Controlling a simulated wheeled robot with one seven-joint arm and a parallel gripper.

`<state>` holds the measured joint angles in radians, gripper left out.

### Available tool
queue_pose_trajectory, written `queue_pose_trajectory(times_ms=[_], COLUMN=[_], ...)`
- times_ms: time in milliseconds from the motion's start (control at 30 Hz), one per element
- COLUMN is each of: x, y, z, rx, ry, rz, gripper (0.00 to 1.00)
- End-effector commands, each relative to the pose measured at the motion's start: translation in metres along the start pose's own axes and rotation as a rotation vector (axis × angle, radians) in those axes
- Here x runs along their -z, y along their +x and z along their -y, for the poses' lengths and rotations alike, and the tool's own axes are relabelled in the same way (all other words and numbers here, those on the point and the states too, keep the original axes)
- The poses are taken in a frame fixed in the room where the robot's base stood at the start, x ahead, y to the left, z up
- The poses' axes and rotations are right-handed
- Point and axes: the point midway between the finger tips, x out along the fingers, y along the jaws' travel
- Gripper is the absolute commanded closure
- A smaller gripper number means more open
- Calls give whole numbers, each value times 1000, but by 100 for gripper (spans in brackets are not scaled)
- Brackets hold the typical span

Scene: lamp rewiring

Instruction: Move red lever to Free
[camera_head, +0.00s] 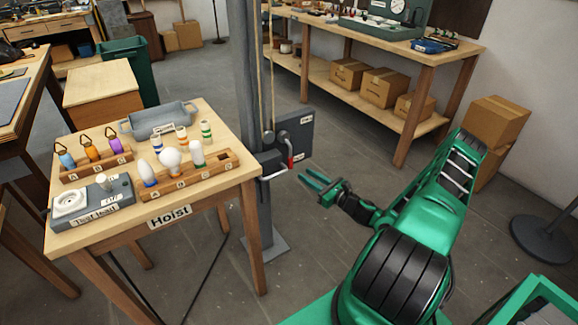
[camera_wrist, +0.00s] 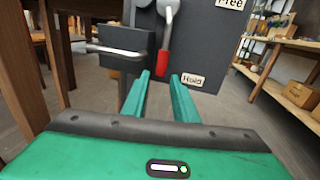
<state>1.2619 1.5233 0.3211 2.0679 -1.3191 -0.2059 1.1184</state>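The red lever (camera_head: 290,162) is on a dark grey box on the post beside the Hoist table. In the wrist view the lever's red grip (camera_wrist: 163,63) hangs down from a light metal arm. It points toward the "Hold" label (camera_wrist: 192,80). The "Free" label (camera_wrist: 231,4) is at the top right of the dark plate (camera_wrist: 205,40). My gripper (camera_head: 316,183) is open and empty, to the right of and a little below the lever. In the wrist view my gripper (camera_wrist: 160,76) points at the lever, whose grip lies beyond and between the fingertips.
A metal crank handle (camera_wrist: 115,51) sticks out left of the lever. The Hoist table (camera_head: 205,200) stands left of the post (camera_head: 250,110), with bulbs and a grey tray on it. A workbench (camera_head: 400,50) with boxes is behind. The floor around my gripper is clear.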

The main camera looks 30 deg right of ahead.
Motion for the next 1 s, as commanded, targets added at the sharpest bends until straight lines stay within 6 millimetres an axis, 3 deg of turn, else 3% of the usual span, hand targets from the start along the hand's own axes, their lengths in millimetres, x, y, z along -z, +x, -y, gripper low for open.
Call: queue_pose_trajectory(times_ms=[167,700,1000], x=[1,1,0], y=[8,93,108], z=[3,4,4], rx=[17,14,15], ry=[19,14,16], rz=[8,7,6], gripper=[74,74,74])
